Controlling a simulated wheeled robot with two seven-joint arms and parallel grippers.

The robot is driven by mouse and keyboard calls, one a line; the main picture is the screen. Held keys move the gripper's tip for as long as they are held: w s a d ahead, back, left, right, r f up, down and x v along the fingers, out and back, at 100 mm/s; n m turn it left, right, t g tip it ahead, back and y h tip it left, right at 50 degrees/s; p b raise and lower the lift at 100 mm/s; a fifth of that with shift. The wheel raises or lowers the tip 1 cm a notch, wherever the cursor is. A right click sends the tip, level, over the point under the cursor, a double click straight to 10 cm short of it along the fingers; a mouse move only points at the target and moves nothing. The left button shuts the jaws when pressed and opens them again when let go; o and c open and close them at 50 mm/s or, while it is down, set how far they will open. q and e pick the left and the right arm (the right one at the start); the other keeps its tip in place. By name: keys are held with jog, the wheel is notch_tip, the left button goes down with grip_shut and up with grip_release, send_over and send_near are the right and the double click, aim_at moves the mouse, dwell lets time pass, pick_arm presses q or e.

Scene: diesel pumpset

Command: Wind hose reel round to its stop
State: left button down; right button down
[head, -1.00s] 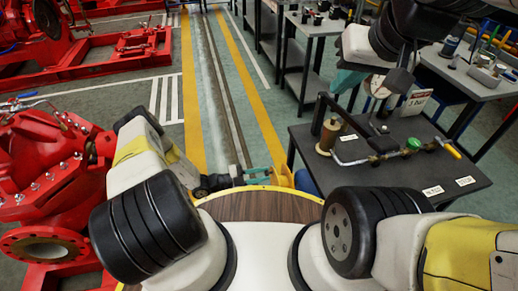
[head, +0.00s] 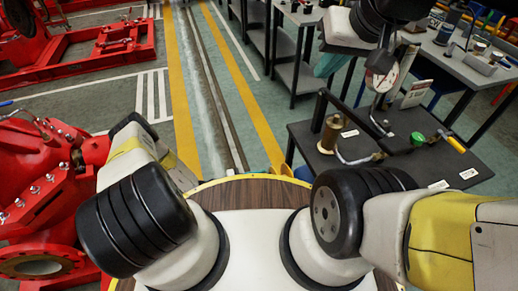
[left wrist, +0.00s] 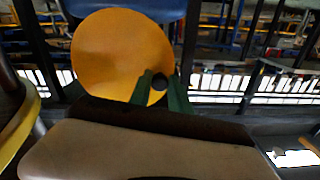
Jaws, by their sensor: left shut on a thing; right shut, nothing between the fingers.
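The hose reel shows as a round yellow-orange disc (left wrist: 115,50) in the left wrist view. My left gripper (left wrist: 160,88) has its green fingers at the lower right of the disc, one on each side of a small dark round part, which looks like the reel's handle. The fingers are shut on it. In the head view a small yellow piece (head: 282,171), perhaps the reel's edge, shows past my base; the left fingers are hidden there. My right gripper (head: 381,62) is at the upper right, above the dark table, shut and empty.
A dark table (head: 400,185) at right carries a brass cylinder (head: 329,134), a pipe with a green part (head: 417,139) and labels. A pressure gauge (head: 383,79) shows beneath the right gripper. Red pump equipment (head: 35,180) stands close on the left. The striped floor ahead (head: 205,100) is clear.

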pick_arm(q)
jog(key=shift+f, duration=0.1)
dwell(0.4)
jog(key=c, duration=1.2)
grip_release()
jog(key=shift+c, duration=0.2)
jog(key=v, duration=0.8)
